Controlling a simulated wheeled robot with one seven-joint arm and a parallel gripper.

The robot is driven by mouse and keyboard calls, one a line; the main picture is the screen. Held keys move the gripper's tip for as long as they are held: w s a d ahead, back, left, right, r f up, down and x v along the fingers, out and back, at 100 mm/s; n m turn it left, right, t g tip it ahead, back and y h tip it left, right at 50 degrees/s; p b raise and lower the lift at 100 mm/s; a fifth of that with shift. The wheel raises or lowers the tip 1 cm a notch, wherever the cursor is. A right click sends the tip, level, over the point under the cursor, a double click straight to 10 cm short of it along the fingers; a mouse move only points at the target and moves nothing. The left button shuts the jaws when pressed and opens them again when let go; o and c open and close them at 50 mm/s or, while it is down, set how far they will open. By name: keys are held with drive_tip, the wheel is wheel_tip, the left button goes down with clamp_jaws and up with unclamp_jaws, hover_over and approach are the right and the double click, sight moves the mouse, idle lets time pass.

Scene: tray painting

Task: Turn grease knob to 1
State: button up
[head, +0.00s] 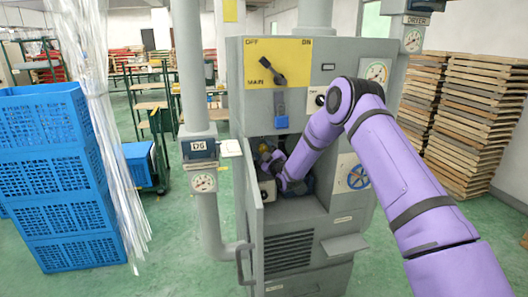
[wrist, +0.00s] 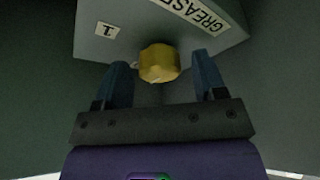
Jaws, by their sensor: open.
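The grease knob (wrist: 159,63) is a yellow, faceted knob on a grey box in the wrist view. A label reading "GREASE" (wrist: 196,12) and a "1" label (wrist: 105,30) are on the box face beside it. My gripper (wrist: 161,75) is open, with one dark finger on each side of the knob and visible gaps to it. In the head view, my purple arm reaches into the open compartment (head: 268,150) of the grey machine.
The grey machine (head: 330,270) has an open door (head: 252,200) at the compartment's left. A MAIN switch (head: 272,72) with a blue padlock (head: 281,120) is above, and a blue valve wheel (head: 358,177) is to the right. Blue crates (head: 50,130) and hanging plastic strips stand left.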

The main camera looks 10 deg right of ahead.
drive_tip(key=shift+w, duration=0.1)
drive_tip(key=c, duration=0.9)
drive_tip(key=shift+m, duration=0.5)
drive_tip(key=m+h, duration=0.1)
drive_tip(key=m, duration=0.2)
drive_tip(key=m+t+h, duration=0.1)
drive_tip(key=m, duration=0.2)
drive_tip(key=shift+t+h, duration=0.3)
drive_tip(key=shift+h, duration=0.1)
drive_tip(key=shift+m+h, duration=1.05)
drive_tip(key=shift+m, duration=0.9)
drive_tip(key=shift+m+h, duration=1.05)
drive_tip(key=shift+m, duration=0.9)
drive_tip(key=o, duration=0.9)
